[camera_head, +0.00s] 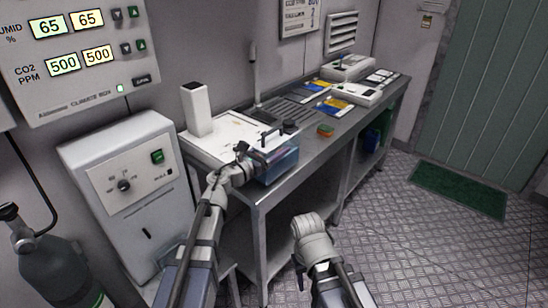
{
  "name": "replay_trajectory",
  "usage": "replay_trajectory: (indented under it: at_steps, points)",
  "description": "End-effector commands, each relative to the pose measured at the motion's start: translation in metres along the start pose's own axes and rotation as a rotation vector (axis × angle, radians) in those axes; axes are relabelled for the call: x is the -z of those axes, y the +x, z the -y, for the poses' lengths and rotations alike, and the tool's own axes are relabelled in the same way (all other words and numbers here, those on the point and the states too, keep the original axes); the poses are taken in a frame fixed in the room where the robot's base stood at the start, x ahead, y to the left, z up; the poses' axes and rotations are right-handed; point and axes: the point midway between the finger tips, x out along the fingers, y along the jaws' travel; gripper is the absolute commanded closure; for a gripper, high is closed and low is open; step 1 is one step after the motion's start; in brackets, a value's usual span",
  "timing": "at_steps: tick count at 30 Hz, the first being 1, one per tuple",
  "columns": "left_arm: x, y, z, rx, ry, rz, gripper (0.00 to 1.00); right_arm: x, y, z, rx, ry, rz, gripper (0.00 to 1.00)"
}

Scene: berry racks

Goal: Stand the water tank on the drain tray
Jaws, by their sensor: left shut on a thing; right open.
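The water tank (281,168) is a see-through blue box with a dark handle on top. It is at the near front edge of the metal bench, upright or nearly so. My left gripper (256,164) is at the tank's left side, shut on it; its fingertips are hard to make out. I cannot tell whether the tank's base touches anything. A dark ribbed area by the tap, which looks like the drain tray (283,109), lies behind the tank. My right gripper (307,222) is open and empty, low in front of the bench; its fingers are mostly hidden.
A white base with a tall white block (197,110) stands left of the tank. An orange-green sponge (325,130) lies right, on the bench (307,151). Blue-yellow packets (335,105) and white devices (348,67) sit farther back.

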Motion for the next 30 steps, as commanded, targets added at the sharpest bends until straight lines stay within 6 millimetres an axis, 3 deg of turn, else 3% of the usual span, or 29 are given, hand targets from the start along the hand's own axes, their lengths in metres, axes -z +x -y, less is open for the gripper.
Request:
replay_trajectory:
  at_steps: [2, 15, 16, 22, 30]
  points:
    - [0.0125, -0.0001, 0.0, 0.0, -0.002, 0.001, 1.0, 0.0008, 0.0127, 0.0012, 0.0, 0.0, 0.0, 0.5]
    - [0.0152, 0.0, 0.0, 0.0, -0.002, 0.001, 1.0, 0.0009, 0.0154, 0.0015, 0.0, 0.0, 0.0, 0.5]
    - [0.0146, 0.0, 0.0, 0.0, 0.0, 0.0, 0.23, 0.0009, 0.0146, 0.0014, 0.0, 0.0, 0.0, 0.5]
    - [0.0141, 0.0, 0.0, 0.0, 0.0, 0.0, 0.01, 0.0008, 0.014, 0.0013, 0.0, 0.0, 0.0, 0.5]
    - [0.0122, 0.0, 0.0, 0.0, 0.0, 0.0, 0.0, 0.0007, 0.0122, 0.0012, 0.0, 0.0, 0.0, 0.5]
